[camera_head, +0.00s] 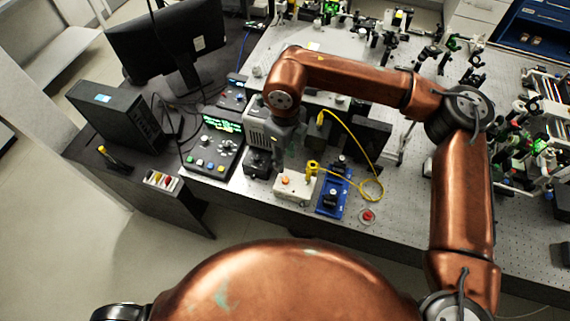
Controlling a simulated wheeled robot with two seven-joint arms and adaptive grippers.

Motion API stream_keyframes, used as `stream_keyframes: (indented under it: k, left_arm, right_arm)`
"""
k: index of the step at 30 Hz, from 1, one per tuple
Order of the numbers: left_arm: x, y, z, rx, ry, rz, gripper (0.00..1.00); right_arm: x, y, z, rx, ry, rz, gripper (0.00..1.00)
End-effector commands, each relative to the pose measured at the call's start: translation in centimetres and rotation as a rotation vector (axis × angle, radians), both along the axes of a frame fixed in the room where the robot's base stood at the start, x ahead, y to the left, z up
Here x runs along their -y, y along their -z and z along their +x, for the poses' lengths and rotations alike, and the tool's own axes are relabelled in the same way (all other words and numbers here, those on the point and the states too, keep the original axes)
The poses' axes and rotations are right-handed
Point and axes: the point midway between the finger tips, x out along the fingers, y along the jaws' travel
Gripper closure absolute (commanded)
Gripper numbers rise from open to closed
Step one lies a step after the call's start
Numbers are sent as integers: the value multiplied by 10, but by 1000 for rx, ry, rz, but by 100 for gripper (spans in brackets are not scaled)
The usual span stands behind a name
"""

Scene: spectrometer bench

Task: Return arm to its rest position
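My copper-coloured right arm (468,200) rises from the lower right, bends at a dark elbow and reaches left across the optical bench (430,240). Its wrist points down over the front left of the bench. My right gripper (283,150) is dark grey and sits beside a grey finned device (257,137) and just behind a white box with an orange button (295,186). Its fingers are small and partly lost against dark parts, so I cannot tell whether they are open or touch anything. My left gripper is out of view.
A yellow cable (372,189) loops right of the gripper, near a blue-based mount (332,195) and a red button (367,216). A control box with green display (213,145), a monitor (166,40) and a black computer (117,115) stand left. Optics crowd the back and right.

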Motion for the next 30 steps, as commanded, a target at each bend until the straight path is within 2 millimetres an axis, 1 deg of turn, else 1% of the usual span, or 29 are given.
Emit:
stream_keyframes:
  k: [1, 5, 19, 21, 23, 28, 30]
  left_arm:
    - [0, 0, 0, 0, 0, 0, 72]
    - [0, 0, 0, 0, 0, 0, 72]
    - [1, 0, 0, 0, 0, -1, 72]
    - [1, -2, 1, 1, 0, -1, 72]
    - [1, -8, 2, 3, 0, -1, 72]
    - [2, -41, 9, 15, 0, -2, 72]
    - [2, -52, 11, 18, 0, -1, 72]
  right_arm:
    - [0, -4, 0, 1, 1, 1, 67]
    - [0, -8, 0, -1, 0, 1, 67]
    - [0, -8, 0, -1, 0, 1, 67]
    - [0, -10, 0, 1, 0, 1, 67]
    - [0, -17, -1, 3, 0, 1, 67]
    - [0, -55, -3, 14, 0, 0, 67]
    - [0, -67, -4, 17, -1, 1, 67]
